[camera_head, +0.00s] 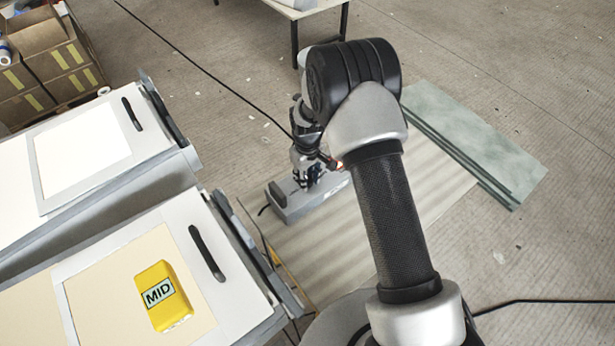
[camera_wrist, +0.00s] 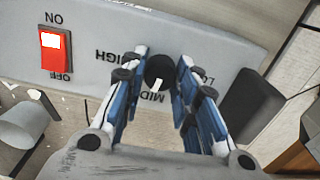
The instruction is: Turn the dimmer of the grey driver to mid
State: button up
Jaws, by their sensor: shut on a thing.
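The grey driver (camera_head: 292,209) is a long grey box on the pale board on the floor in the head view. Its front face (camera_wrist: 95,30) fills the top of the wrist view, with lettering upside down. My gripper (camera_head: 306,180) is over the driver; in the wrist view its blue-and-silver fingers (camera_wrist: 158,78) are shut on the black dimmer knob (camera_wrist: 158,68), one on each side. The knob's white mark points down towards the MID lettering (camera_wrist: 152,97). HIGH is left of the knob, LOW right and partly hidden by a finger.
A red rocker switch (camera_wrist: 51,46) sits left of the knob on the driver. A yellow block marked MID (camera_head: 160,295) lies on a white-framed mould (camera_head: 235,290). Green sheets (camera_head: 480,145) lie right of my arm. Cardboard boxes (camera_head: 45,60) stand at upper left.

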jog(key=shift+n, duration=0.7)
jog(key=o, duration=1.1)
notch_tip(320, 180, up, 12)
dwell(0.5)
